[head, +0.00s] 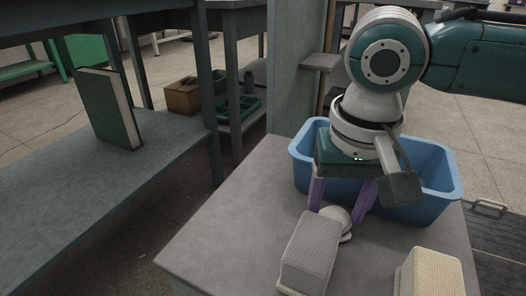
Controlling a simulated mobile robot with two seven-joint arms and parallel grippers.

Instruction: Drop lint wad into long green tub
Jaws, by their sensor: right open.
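A small off-white rounded lump (337,217), which may be the lint wad, lies on the grey table behind a grey textured block. My right gripper (338,211) points down over it with its purple fingers apart, one on each side. I cannot tell whether they touch it. The large tub right behind my gripper is a blue tub (440,205), not green. A dark green open container (240,116) sits low in the background, left of the pillar; I cannot tell if it is the long green tub. My left gripper is out of view.
The grey textured block (310,252) and a cream textured block (431,274) stand at the table's front. The left part of the grey table (235,235) is clear. A green book-like object (107,108) stands on the left bench (75,190). A brown box (183,96) is behind.

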